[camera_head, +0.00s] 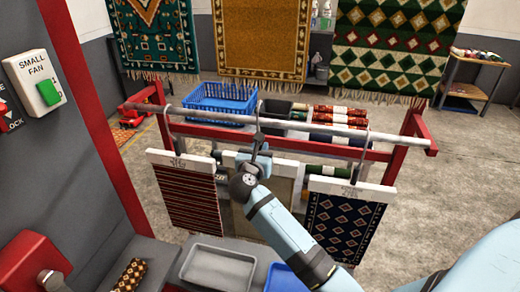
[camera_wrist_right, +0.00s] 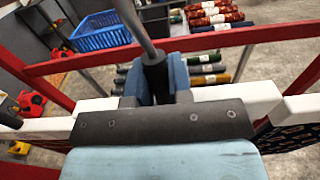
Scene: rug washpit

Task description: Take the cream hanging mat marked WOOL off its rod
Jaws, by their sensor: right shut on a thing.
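The cream mat (camera_head: 284,200) hangs in the middle of three mats on the red-framed rack, mostly behind my right arm. Its white top bar (camera_head: 230,160) is partly covered by my gripper, and I cannot read its marking. My right gripper (camera_head: 258,152) is shut on the grey hanger hook (camera_head: 258,118) just above that bar. In the right wrist view the two blue fingers (camera_wrist_right: 160,78) close around the hook's dark stem. The hook's top is at the grey rod (camera_head: 220,117), and I see no clear gap between them. My left gripper is out of view.
A red striped mat (camera_head: 190,200) hangs close on the left, and a dark blue patterned mat (camera_head: 342,222) on the right. A blue basket (camera_head: 222,103) and rolled rugs (camera_head: 338,118) lie behind the rod. A grey tray (camera_head: 218,268) stands in front, below the mats.

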